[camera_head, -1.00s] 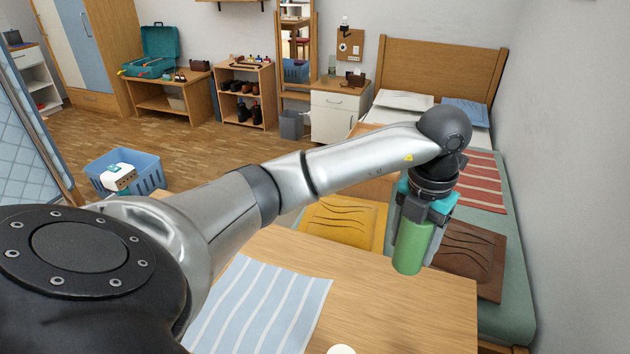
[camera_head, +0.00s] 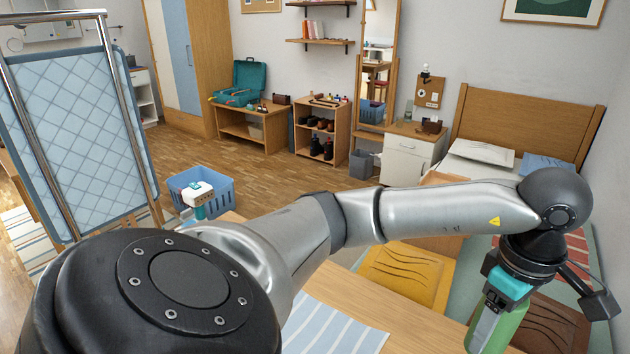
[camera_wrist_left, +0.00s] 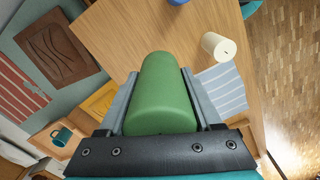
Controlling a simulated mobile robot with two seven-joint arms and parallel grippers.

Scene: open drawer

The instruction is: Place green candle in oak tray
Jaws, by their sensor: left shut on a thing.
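My left gripper (camera_head: 497,312) is shut on a green candle (camera_head: 508,330), a plain cylinder held at the lower right of the head view, partly cut off by the frame's bottom edge. In the left wrist view the candle (camera_wrist_left: 162,95) lies between both grey fingers, its free end pointing away from the gripper. The candle is in the air beside the wooden table (camera_wrist_left: 150,40). I cannot make out the oak tray for certain in either view. My right gripper is not in view.
A cream candle (camera_wrist_left: 214,46) stands on the table near a blue-striped cloth (camera_head: 340,325). A yellow cushion (camera_head: 405,275) and a brown cushion (camera_head: 548,325) lie beyond the table. A blue basket (camera_head: 218,192) is on the floor; the wooden floor (camera_head: 275,180) has free room.

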